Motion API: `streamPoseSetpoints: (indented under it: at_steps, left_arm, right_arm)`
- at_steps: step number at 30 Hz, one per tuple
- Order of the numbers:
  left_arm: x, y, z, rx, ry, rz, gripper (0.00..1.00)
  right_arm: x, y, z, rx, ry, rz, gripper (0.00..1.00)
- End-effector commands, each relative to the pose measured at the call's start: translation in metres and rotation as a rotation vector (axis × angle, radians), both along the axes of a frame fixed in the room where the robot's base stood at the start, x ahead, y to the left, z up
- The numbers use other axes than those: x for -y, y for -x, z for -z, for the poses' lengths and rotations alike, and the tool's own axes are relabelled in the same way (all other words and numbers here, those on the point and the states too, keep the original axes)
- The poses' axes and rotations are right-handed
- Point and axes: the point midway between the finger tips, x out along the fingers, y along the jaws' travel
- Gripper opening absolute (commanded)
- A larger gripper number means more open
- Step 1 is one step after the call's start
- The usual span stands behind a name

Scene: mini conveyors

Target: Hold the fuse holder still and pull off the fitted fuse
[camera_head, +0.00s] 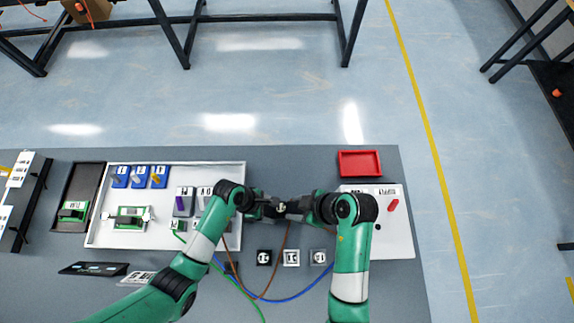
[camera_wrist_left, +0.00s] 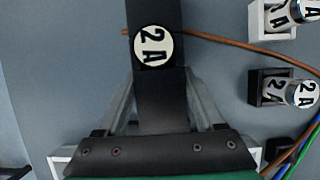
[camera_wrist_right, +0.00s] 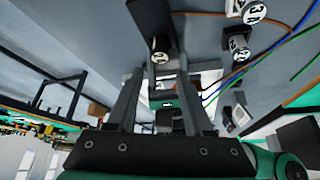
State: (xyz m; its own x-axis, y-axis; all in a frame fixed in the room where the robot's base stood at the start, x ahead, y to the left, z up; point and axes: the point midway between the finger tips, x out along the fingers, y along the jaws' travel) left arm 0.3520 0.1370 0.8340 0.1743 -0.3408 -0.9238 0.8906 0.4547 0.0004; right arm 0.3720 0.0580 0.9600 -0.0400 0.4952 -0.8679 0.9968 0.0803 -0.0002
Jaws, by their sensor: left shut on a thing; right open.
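The black fuse holder (camera_wrist_left: 160,95) has a fitted fuse (camera_wrist_left: 152,46) with a round white end marked 2A. My left gripper (camera_head: 264,206) is shut on the holder, with a finger on each side of its dark body. In the head view the fuse's white end (camera_head: 281,207) shows between the two grippers. My right gripper (camera_head: 302,208) is open and faces the left one from the right. In the right wrist view the fuse end (camera_wrist_right: 160,46) shows just beyond its fingertips; I see no grip on it. The arms hide much of the holder in the head view.
Black (camera_head: 264,257), white (camera_head: 291,257) and grey (camera_head: 318,256) blocks with round labels stand in front, near brown, blue and green wires. A red tray (camera_head: 360,151) lies at the back right. A white board (camera_head: 404,244) is at the right, a framed panel (camera_head: 97,210) at the left.

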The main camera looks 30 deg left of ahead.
Motion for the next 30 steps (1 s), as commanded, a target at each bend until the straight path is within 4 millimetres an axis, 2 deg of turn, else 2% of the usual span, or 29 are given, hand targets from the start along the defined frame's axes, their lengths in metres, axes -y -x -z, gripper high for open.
streamPoseSetpoints:
  at_steps: [6, 12, 18, 26, 30]
  left_arm:
    - [-0.001, 0.001, 0.002, -0.003, -0.003, -0.001, 0.0]
    - [-0.001, 0.001, 0.002, -0.003, -0.003, -0.001, 0.0]
    - [-0.001, 0.001, 0.002, -0.003, -0.003, -0.001, 0.0]
    - [-0.001, 0.001, 0.002, -0.003, -0.003, -0.001, 0.0]
    - [-0.001, 0.001, 0.002, -0.003, -0.003, -0.001, 0.0]
  right_arm:
    - [-0.024, 0.004, 0.044, -0.006, 0.001, -0.003, 0.52]
    - [-0.041, 0.004, 0.073, -0.003, 0.0, -0.001, 0.52]
    - [-0.048, 0.004, 0.084, 0.0, -0.001, 0.0, 0.52]
    - [-0.048, 0.004, 0.085, 0.001, -0.001, 0.0, 0.52]
    - [-0.048, 0.004, 0.085, 0.001, -0.001, 0.0, 0.26]
